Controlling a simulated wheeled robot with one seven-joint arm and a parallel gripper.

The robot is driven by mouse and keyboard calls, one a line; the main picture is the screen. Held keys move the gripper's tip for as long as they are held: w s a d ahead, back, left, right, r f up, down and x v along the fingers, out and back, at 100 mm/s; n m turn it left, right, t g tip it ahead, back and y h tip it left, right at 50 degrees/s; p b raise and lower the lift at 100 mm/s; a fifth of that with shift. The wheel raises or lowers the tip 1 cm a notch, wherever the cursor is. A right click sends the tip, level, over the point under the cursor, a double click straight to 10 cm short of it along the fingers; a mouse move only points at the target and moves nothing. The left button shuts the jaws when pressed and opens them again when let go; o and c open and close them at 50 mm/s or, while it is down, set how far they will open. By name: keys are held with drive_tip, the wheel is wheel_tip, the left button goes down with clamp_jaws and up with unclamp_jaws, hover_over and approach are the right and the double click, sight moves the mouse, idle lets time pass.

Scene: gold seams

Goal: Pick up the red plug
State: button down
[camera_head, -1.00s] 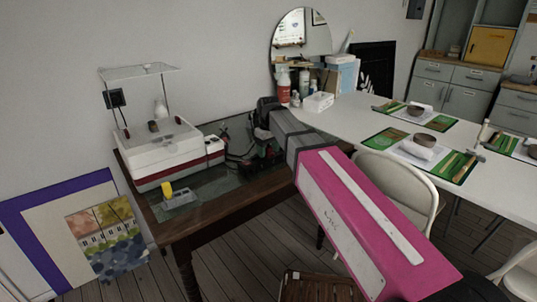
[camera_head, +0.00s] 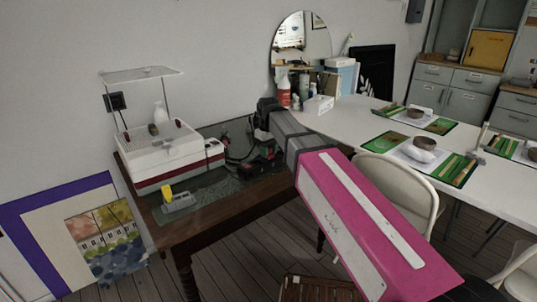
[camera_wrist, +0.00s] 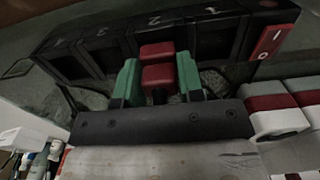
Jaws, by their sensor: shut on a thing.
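The red plug (camera_wrist: 157,51) shows in the wrist view as two red blocks between my fingers. My gripper (camera_wrist: 158,75) has green finger pads on its left and right sides and is shut on the plug. The black power strip (camera_wrist: 118,47) with numbered bays lies just beyond the plug. A red switch (camera_wrist: 272,42) is at its right end. I cannot tell whether the plug still sits in a socket. In the head view my arm hides much of the gripper area, and the plug is not clear there.
A white and red machine (camera_head: 165,152) stands left on the dark wooden table (camera_head: 225,215). A small grey block with a yellow part (camera_head: 180,203) is at its front. A white table (camera_head: 360,112) with green mats adjoins at the right. Bottles (camera_head: 284,88) stand behind.

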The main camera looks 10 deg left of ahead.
wheel_tip(320, 180, up, 3)
drive_tip(key=shift+f, duration=0.2)
drive_tip(key=s+a+r, duration=0.7)
drive_tip(key=s+r, duration=0.2)
drive_tip(key=r, duration=0.3)
idle(0.7)
drive_tip(key=shift+s, duration=0.1)
